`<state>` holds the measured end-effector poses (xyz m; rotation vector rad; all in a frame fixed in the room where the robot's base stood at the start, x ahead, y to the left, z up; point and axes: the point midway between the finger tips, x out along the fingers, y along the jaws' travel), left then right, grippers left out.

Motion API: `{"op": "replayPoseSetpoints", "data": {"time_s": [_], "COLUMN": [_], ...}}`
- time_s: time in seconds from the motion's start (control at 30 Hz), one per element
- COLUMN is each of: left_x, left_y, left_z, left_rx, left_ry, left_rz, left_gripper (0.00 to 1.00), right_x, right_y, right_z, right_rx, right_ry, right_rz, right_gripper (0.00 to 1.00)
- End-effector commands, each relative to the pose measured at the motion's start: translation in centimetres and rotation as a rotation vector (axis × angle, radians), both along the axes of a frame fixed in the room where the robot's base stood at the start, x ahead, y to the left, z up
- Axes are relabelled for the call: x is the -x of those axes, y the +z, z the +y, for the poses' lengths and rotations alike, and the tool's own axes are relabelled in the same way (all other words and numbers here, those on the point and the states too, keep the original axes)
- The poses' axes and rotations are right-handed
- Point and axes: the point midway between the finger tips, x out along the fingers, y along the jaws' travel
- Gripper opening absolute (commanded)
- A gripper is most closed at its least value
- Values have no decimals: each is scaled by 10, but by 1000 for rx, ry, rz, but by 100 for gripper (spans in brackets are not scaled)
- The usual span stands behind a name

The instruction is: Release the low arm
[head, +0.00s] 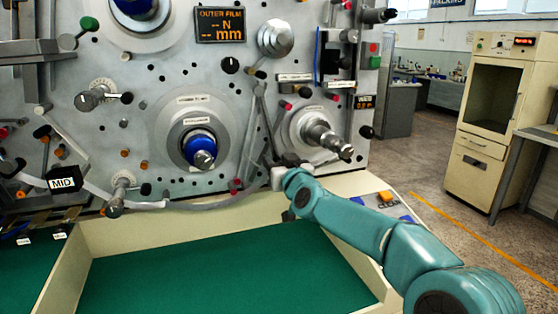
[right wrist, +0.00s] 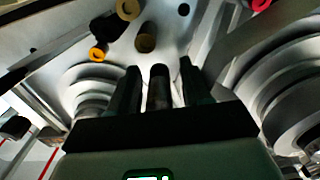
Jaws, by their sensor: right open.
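My right gripper (right wrist: 160,75) is open in the right wrist view, with its two dark fingers pointing up the picture. A dark round peg (right wrist: 158,90) shows between the fingers, with narrow gaps on both sides. In the head view the right gripper (head: 277,178) is at the lower front of the winding machine, small and partly hidden by its own wrist. Beside it a grey curved arm (head: 215,201) runs along the machine's lower edge; I cannot tell whether this is the low arm. My left gripper is not in view.
A blue-cored spindle (head: 200,148) and a bare metal spindle (head: 325,138) flank the gripper on the grey machine face. Yellow-ended pegs (right wrist: 127,9) stick out close by. A green-lined tray (head: 210,275) below is clear. A cream cabinet (head: 503,120) stands far right.

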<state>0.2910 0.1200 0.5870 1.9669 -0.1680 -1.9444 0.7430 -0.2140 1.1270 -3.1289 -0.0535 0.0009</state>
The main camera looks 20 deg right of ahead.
Motion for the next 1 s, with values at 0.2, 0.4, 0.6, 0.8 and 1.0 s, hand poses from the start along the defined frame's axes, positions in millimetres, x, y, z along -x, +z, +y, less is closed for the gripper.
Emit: {"op": "replayPoseSetpoints", "data": {"time_s": [0.2, 0.4, 0.6, 0.8, 1.0], "left_x": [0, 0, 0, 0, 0], "left_y": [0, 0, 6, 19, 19], "left_z": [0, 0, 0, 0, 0], "left_rx": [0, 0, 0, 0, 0], "left_ry": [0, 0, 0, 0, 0], "left_rz": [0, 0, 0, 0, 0], "left_gripper": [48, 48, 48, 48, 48], "right_x": [0, 0, 0, 2, 2], "right_y": [0, 0, 0, -2, -4], "right_z": [0, 0, 12, 48, 57], "right_rx": [0, 0, -59, -260, -320], "right_ry": [0, 0, 4, 3, 1], "right_rz": [0, 0, 5, 11, 11], "right_gripper": [48, 0, 0, 0, 0]}}
